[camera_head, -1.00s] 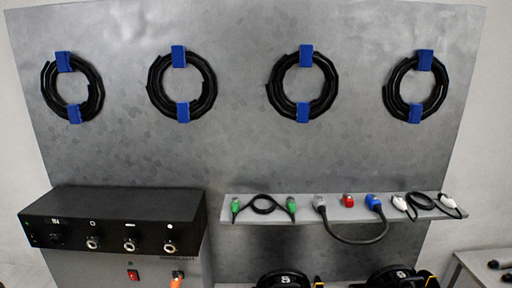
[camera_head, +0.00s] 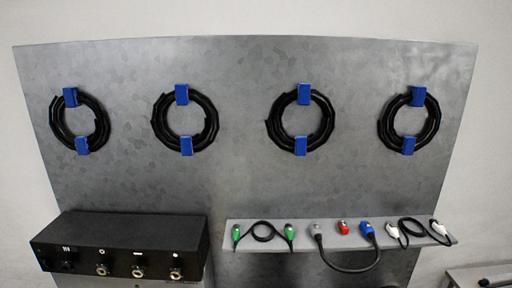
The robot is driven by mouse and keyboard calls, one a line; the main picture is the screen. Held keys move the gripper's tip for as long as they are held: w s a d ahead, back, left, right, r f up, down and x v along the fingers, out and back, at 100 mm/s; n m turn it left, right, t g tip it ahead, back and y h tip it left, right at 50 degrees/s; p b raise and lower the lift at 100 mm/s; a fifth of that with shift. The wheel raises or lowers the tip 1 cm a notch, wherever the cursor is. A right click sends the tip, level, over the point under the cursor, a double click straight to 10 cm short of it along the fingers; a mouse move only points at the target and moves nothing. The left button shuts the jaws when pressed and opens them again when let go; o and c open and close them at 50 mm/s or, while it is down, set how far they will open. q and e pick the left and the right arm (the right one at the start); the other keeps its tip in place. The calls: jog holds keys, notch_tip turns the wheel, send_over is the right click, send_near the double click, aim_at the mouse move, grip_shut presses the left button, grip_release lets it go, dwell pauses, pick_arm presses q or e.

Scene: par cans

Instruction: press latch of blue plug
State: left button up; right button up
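The blue plug (camera_head: 367,230) lies on the grey shelf (camera_head: 268,246), right of the middle. A dark cable (camera_head: 347,269) hangs in a loop below the shelf and joins it to a grey plug (camera_head: 317,231). The latch on the blue plug is too small to make out. Neither of my grippers is in the head view.
A red piece (camera_head: 343,227) lies left of the blue plug. White plugs (camera_head: 393,231) lie close on its right, and a green-ended cable (camera_head: 263,232) lies further left. A black box (camera_head: 120,246) with sockets stands at left. Several coiled black cables (camera_head: 301,119) hang on the metal panel above.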

grip_shut()
dwell(1.2)
